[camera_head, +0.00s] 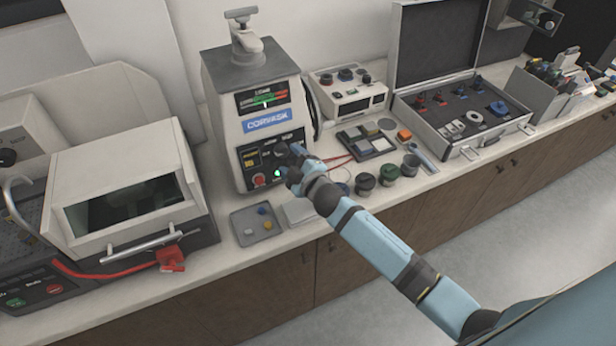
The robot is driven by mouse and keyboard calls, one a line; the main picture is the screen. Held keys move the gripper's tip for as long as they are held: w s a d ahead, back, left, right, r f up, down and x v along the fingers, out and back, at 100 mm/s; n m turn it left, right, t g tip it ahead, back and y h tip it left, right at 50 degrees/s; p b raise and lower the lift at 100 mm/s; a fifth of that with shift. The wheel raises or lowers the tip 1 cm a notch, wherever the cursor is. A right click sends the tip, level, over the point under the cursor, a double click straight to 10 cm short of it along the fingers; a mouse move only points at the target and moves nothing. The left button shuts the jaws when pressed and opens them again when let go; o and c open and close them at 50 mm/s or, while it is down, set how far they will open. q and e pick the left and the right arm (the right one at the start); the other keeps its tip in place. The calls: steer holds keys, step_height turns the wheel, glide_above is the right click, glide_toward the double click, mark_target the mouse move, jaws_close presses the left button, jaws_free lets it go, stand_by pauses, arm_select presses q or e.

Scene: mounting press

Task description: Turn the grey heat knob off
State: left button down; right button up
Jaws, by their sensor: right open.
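The mounting press (223,110) stands on the counter in the middle left, with a blue label and a lit gauge on its front. Its lower black control panel (243,150) carries a red button (258,180) and a green light (277,173). My right arm reaches in from the lower right. My right gripper (283,160) is open at the right part of this panel. The grey heat knob cannot be made out clearly; the dark gripper covers that area. I cannot tell whether the fingers touch it. My left gripper is not in view.
A grey tray (257,222) of small coloured pieces lies before the press. Dark jars (366,184), a control box (350,95) and an open case (460,110) stand to the right.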

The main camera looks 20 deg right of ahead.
steer(key=f+b+v, duration=0.1)
steer(key=v, duration=0.9)
steer(key=shift+s+r, duration=0.2)
steer(key=shift+r, duration=0.25)
steer(key=s+f+m+g, duration=0.2)
steer(key=s+f+m, duration=0.1)
steer(key=s, duration=0.4)
steer(key=s+a+f+m+g+p, duration=0.1)
steer(key=s+f+m, duration=0.2)
steer(key=s+f, duration=0.2)
steer(key=s+a+f+m+g, duration=0.1)
steer(key=s+f+m, duration=0.3)
steer(key=s, duration=0.5)
steer(key=shift+s+a+f+g+p, duration=0.25)
steer(key=shift+f+g+p, duration=0.15)
steer(key=shift+g, duration=0.4)
